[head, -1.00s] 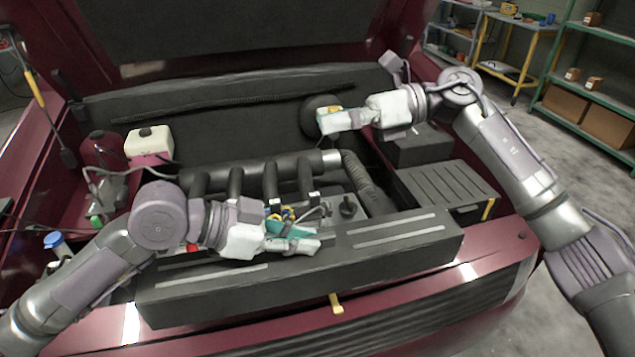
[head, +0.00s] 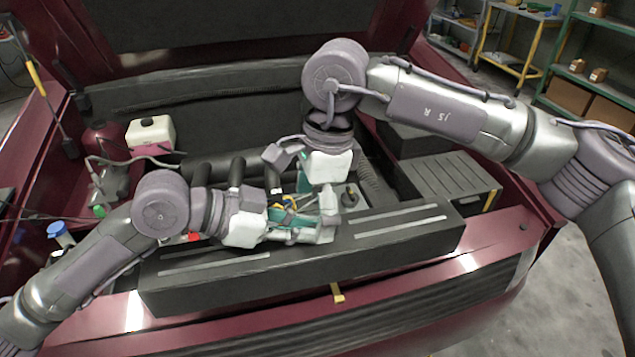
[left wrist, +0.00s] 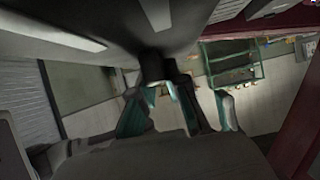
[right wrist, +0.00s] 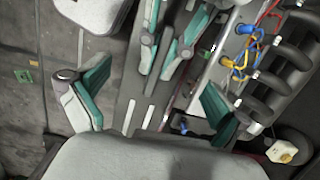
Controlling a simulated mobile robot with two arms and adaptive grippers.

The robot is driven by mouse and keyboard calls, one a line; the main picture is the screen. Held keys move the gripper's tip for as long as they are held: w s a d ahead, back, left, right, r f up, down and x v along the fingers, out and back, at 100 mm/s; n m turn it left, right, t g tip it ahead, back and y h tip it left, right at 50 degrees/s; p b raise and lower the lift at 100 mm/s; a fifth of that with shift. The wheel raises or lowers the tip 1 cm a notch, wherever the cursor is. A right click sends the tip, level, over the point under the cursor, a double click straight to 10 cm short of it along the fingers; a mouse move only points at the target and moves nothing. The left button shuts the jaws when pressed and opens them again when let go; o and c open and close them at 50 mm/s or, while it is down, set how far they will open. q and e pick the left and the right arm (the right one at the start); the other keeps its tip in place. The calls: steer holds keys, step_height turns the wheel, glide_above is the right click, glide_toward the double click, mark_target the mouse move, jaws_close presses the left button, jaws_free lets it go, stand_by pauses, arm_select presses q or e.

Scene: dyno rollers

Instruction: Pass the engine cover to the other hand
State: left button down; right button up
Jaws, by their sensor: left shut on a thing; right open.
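The engine cover (head: 230,290) is a long dark grey block with light stripes, lying across the front of the engine bay in the head view. Its striped dark face fills the top of the left wrist view (left wrist: 110,22).
Black intake pipes (head: 203,172) and blue and yellow cables (right wrist: 243,65) lie just behind the cover. The red front edge (head: 490,262) runs below the cover.

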mark_target(310, 226)
steer(key=shift+s+a+f, duration=0.1)
steer(key=shift+a+f, duration=0.1)
steer(key=shift+f, duration=1.15)
steer(key=shift+a+f, duration=0.2)
steer(key=shift+f, duration=1.15)
arm_select(q)
steer(key=shift+r, duration=0.1)
arm_select(e)
steer(key=c, duration=1.2)
arm_select(q)
steer(key=c, duration=1.1)
jaws_free()
